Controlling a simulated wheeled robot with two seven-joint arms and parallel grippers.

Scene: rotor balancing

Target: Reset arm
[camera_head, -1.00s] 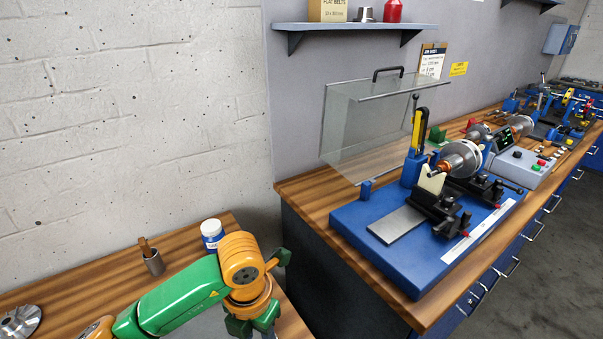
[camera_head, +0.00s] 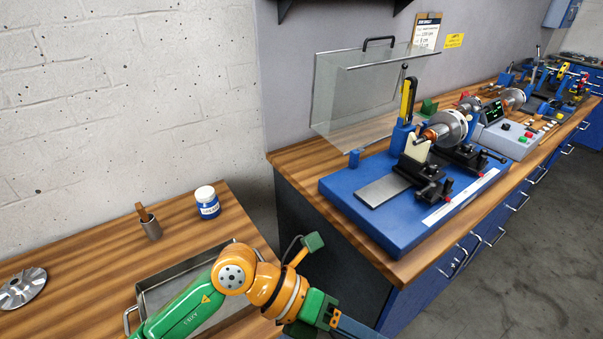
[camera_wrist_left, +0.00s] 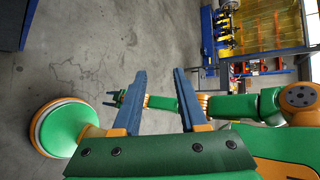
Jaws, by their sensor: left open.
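My left arm comes in from the lower left in the head view, over the wooden side bench, with its elbow bent. Its gripper (camera_head: 350,328) is partly cut off at the bottom edge. In the left wrist view my left gripper (camera_wrist_left: 161,75) has its two blue fingers wide apart with nothing between them; the floor shows past them. Part of my right arm shows farther off in that view, and its small dark gripper (camera_wrist_left: 116,97) is too small to read. The right arm is outside the head view.
A metal tray (camera_head: 143,296) lies partly under my left arm on the side bench. A white-and-blue jar (camera_head: 207,203), a holder (camera_head: 152,229) and a metal disc (camera_head: 22,287) stand clear of it. The blue balancing machine (camera_head: 340,188) with its raised clear guard (camera_head: 355,100) is right.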

